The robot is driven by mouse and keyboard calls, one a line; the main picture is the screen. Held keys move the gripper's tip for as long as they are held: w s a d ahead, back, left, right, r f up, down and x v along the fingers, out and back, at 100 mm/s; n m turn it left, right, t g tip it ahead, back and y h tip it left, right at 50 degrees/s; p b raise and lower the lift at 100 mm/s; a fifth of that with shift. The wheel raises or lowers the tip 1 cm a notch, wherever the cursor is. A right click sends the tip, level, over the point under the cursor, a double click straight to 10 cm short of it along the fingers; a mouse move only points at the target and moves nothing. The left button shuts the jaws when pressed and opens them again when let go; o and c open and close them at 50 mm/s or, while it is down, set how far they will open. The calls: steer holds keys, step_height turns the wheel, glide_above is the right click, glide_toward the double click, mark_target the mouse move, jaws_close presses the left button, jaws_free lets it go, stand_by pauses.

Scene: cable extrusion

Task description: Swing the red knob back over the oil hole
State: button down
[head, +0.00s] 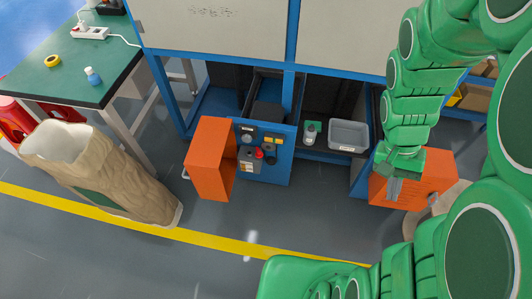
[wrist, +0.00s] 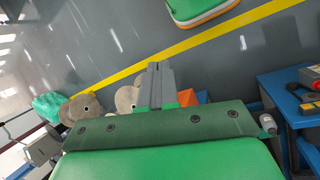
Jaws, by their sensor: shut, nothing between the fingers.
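The red knob (head: 259,154) is small and sits on the blue panel (head: 276,171) at the front of the machine, in the middle of the head view. It is next to a grey box (head: 249,162) and dark round fittings. I cannot make out the oil hole, or whether the knob covers it. My gripper (head: 394,189) is well to the right of the knob, in front of the right orange door. In the wrist view its two grey fingers (wrist: 155,86) are together, with nothing between them.
The left orange door (head: 211,160) stands open beside the panel. The right orange door (head: 430,180) is behind my gripper. A grey bin (head: 348,134) and a bottle (head: 310,132) stand on a low shelf. A large sack (head: 100,175) is at left. The floor in front is clear.

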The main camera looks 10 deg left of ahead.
steer(key=w+d+f+t+h, duration=0.1)
steer(key=w+f+t, duration=0.1)
steer(key=w+f, duration=0.6)
steer(key=w+f+t, duration=0.2)
steer(key=w+f, duration=0.2)
steer(key=w, duration=0.7)
steer(key=w+a+f+n+t+y, duration=0.1)
steer(key=w+a+f+n+t, duration=0.3)
steer(key=w+f, duration=0.65)
steer(key=w+a+f+y, duration=0.3)
steer(key=w+a+f, duration=0.2)
steer(key=a+f, duration=0.65)
steer(key=s+a+f+y, duration=0.1)
steer(key=a+f+y, duration=0.1)
steer(key=a+f, duration=0.2)
steer(key=s+a+f+t+y, duration=0.1)
steer(key=a+f, duration=0.3)
steer(key=a, duration=0.5)
steer(key=shift+a+f+y, duration=0.2)
steer(key=shift+f+y, duration=0.05)
steer(key=shift+y, duration=0.65)
